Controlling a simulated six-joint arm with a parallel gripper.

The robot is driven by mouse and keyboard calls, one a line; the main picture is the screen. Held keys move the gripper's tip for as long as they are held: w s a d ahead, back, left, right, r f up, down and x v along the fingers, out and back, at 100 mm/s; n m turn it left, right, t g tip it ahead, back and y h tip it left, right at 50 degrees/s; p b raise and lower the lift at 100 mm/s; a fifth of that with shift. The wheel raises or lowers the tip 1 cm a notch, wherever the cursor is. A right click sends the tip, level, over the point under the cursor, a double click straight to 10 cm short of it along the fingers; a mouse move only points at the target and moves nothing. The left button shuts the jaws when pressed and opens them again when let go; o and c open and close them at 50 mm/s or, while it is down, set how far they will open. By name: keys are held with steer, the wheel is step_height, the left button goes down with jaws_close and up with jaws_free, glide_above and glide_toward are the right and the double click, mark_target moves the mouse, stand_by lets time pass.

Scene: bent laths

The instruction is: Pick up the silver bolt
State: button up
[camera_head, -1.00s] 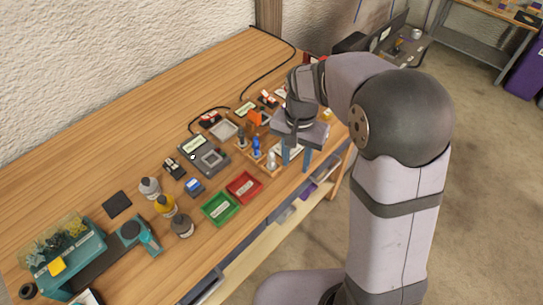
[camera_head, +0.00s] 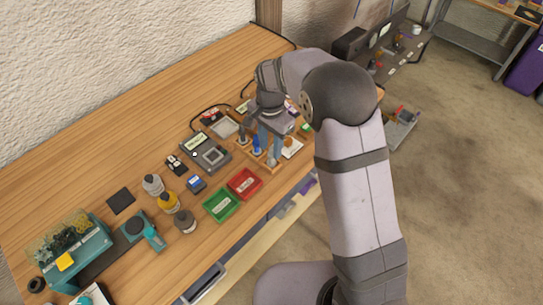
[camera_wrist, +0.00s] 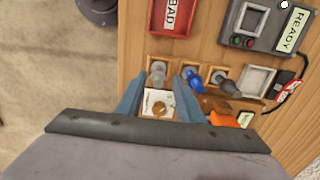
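The silver bolt (camera_wrist: 158,72) stands in a wooden holder, the leftmost of a short row in the wrist view. It also shows in the head view (camera_head: 271,160) at the near end of the row. A blue piece (camera_wrist: 193,78) and a darker grey piece (camera_wrist: 223,80) stand beside it. My gripper (camera_wrist: 156,84) is open, its two blue fingers pointing at the row. In the wrist view, the bolt lies in line with the gap between the fingertips. In the head view, my gripper (camera_head: 270,150) is low over the holder. I cannot tell whether the fingers touch the bolt.
A red tray marked BAD (camera_wrist: 172,15) lies just past the holder. A green tray (camera_head: 221,204) is beside it. A grey device marked READY (camera_wrist: 252,22) is close by. A white card with a brown round piece (camera_wrist: 158,104) shows between the fingers.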

mark_target(271, 154)
steer(key=shift+s+f+p, duration=0.1)
steer(key=shift+f+p, duration=0.1)
steer(key=shift+p, duration=0.1)
steer(key=shift+d+f+p, duration=0.15)
steer(key=shift+f+p, duration=0.95)
steer(key=shift+f, duration=1.3)
jaws_close()
